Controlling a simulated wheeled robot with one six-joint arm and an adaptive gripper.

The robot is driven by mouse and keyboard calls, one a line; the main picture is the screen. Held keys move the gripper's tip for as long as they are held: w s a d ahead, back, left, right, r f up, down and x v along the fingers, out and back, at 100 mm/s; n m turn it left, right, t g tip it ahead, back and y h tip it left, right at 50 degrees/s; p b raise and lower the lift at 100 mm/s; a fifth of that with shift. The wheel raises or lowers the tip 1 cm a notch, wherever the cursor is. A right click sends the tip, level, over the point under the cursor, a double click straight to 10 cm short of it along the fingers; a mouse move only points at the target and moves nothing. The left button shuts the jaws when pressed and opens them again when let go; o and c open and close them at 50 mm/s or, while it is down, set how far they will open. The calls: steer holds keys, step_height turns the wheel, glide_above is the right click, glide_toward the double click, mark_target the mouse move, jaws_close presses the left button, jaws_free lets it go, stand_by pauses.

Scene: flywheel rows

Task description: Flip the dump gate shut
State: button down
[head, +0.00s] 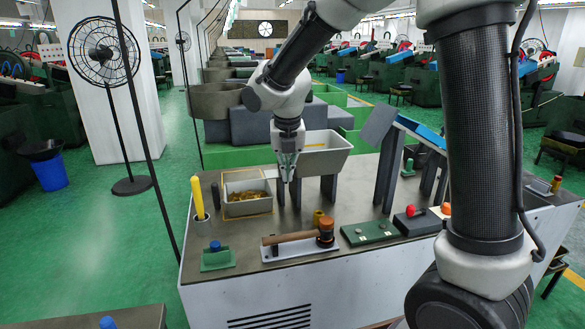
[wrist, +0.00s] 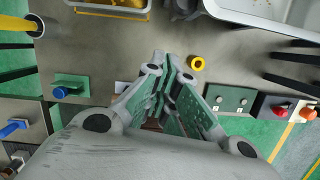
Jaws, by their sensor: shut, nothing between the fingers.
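A grey plate (head: 378,125) stands tilted at the upper end of a chute with a blue surface (head: 420,131), on dark legs at the right of the bench. It may be the dump gate; I cannot tell for certain. A pale grey hopper (head: 322,158) stands on dark posts left of the chute; its corner shows in the wrist view (wrist: 285,28). My gripper (head: 287,178) points down in front of the hopper's left side, above the bench and left of the plate. In the wrist view its fingers (wrist: 172,62) are together and empty.
On the bench (head: 225,275) are a tray of brass-coloured pieces (head: 247,198), a mallet (head: 298,237) on a white plate, a yellow ring-like piece (wrist: 197,63), a green two-button panel (head: 370,233) and a red-knobbed box (head: 411,216). A yellow rod (head: 197,194) stands at the left.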

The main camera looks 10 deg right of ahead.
steer(key=v, duration=1)
steer(key=shift+s, duration=0.15)
